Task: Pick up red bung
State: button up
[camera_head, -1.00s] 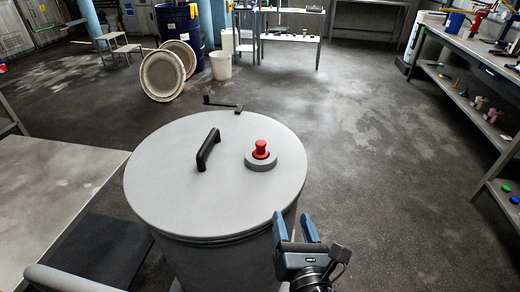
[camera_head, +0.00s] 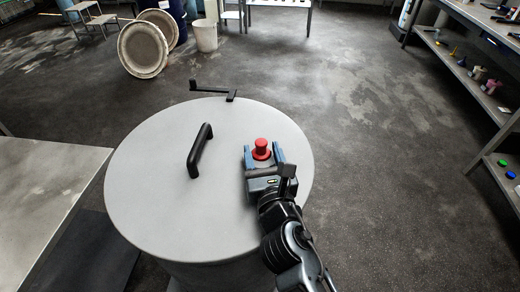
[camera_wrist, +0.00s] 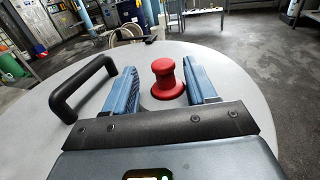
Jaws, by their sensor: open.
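The red bung (camera_head: 262,148) stands upright on the round grey lid (camera_head: 150,170) of a drum, right of the lid's black handle. It also shows in the wrist view (camera_wrist: 166,78). My gripper (camera_head: 263,154) is open just above the lid, with its blue fingers pointing at the bung. In the wrist view, the bung stands between the two fingers (camera_wrist: 164,82), nearer the right one, with gaps on both sides.
The black arched handle (camera_head: 199,151) rises from the lid to the left of my gripper. A black crank-like bar (camera_head: 215,93) is at the lid's far edge. A grey table (camera_head: 50,190) stands at the left and a shelf rack (camera_head: 480,80) at the right. The floor beyond is mostly clear.

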aim_at(260, 139)
jog(key=x, duration=0.5)
jog(key=shift+w+d, duration=0.1)
jog(key=shift+w, duration=0.25)
jog(key=shift+c, duration=0.4)
grip_shut()
